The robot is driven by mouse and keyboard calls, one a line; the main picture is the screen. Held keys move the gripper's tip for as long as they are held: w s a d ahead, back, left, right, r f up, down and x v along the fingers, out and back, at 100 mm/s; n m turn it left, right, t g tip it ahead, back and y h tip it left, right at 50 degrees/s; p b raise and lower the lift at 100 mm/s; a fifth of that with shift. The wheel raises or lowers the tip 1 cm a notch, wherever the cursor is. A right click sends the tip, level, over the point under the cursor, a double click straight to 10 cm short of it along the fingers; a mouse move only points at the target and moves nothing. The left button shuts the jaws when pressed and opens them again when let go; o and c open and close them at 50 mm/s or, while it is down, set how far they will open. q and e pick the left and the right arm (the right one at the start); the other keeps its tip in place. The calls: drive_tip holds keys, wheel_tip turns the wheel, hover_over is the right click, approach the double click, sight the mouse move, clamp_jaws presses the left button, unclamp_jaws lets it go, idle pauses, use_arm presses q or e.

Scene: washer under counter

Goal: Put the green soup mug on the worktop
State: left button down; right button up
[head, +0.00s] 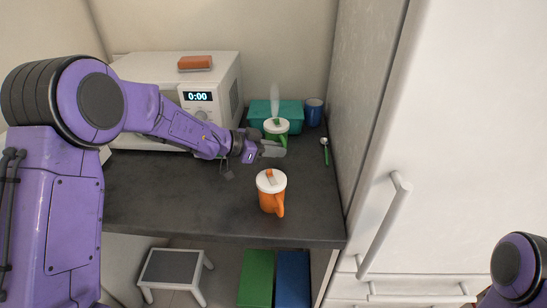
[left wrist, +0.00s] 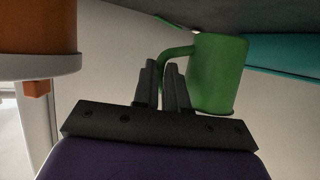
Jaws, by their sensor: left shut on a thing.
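The green soup mug (head: 283,138) has a white lid with a green tab and faint steam above it. It stands upright at the back right of the dark worktop (head: 180,195), in front of a teal box. My left gripper (head: 268,148) is shut on its handle. The left wrist view, turned upside down, shows the mug (left wrist: 218,72) with its handle at the fingertips (left wrist: 165,75). Whether the mug's base touches the worktop I cannot tell. My right gripper is out of view; only a purple part of that arm shows at the lower right.
An orange mug (head: 270,197) with a white lid stands nearer the front edge. The teal box (head: 290,112), a blue cup (head: 314,112) and a green-handled utensil (head: 325,150) are at the back right. A white microwave (head: 225,75) stands left, a side wall right.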

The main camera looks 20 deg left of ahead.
use_arm(q)
drive_tip(key=shift+w+a+f, duration=0.2)
drive_tip(key=shift+w+f, duration=0.1)
drive_tip(key=shift+w, duration=0.1)
drive_tip(key=shift+a+f, duration=0.15)
drive_tip(key=shift+f, duration=0.05)
wheel_tip(320, 180, down, 3)
drive_tip(key=shift+s+f+p, duration=0.1)
drive_tip(key=shift+s+p, duration=0.05)
drive_tip(key=shift+p, duration=0.4)
drive_tip(key=shift+a+f, duration=0.1)
drive_tip(key=c, duration=1.2)
unclamp_jaws()
drive_tip(key=shift+f, duration=0.1)
drive_tip(key=shift+r, duration=0.2)
drive_tip(key=b+v, duration=0.1)
drive_tip(key=v, duration=1.1)
